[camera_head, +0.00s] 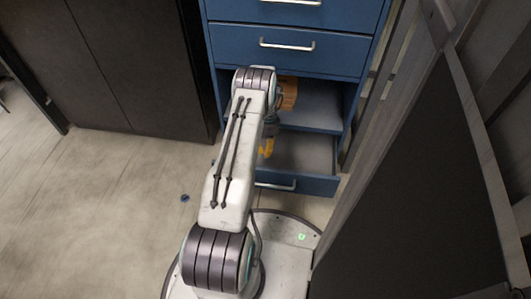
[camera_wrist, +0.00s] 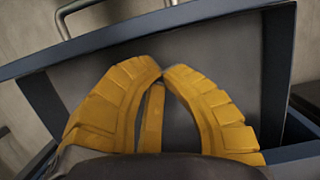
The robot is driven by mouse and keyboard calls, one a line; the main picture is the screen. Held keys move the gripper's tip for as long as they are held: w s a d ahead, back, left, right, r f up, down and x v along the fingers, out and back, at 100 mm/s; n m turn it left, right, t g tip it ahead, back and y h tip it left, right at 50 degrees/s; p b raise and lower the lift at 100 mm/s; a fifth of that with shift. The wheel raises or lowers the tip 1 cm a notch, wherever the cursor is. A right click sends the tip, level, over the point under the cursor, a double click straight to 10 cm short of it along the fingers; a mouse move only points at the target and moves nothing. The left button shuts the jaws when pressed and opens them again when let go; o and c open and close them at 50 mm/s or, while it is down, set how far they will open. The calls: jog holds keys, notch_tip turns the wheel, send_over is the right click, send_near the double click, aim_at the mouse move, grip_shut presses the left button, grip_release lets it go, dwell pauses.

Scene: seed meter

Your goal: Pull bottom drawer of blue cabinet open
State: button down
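The blue cabinet (camera_head: 290,50) stands ahead of me in the head view. Its bottom drawer (camera_head: 300,186) is pulled out, with its grey inside showing and a silver handle (camera_head: 277,185) on its front. My gripper (camera_head: 266,148), with yellow fingers, is over or inside this drawer, partly hidden by my arm. In the wrist view the fingertips (camera_wrist: 162,69) come together with nothing visible gripped. They are on the inner side of the drawer front (camera_wrist: 150,38), and the handle (camera_wrist: 75,12) is beyond it. Contact with the front cannot be told.
Above the bottom drawer is an open bay (camera_head: 315,108) with an orange-brown block (camera_head: 288,93). Upper drawers (camera_head: 290,50) are shut. A dark cabinet (camera_head: 130,70) stands left, and a dark panel (camera_head: 420,200) is close on the right. A small dark object (camera_head: 185,198) lies on open floor.

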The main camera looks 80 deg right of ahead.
aim_at(264, 168)
jog(key=b+x, duration=0.3)
jog(key=x, duration=0.5)
jog(key=shift+a+f, duration=0.1)
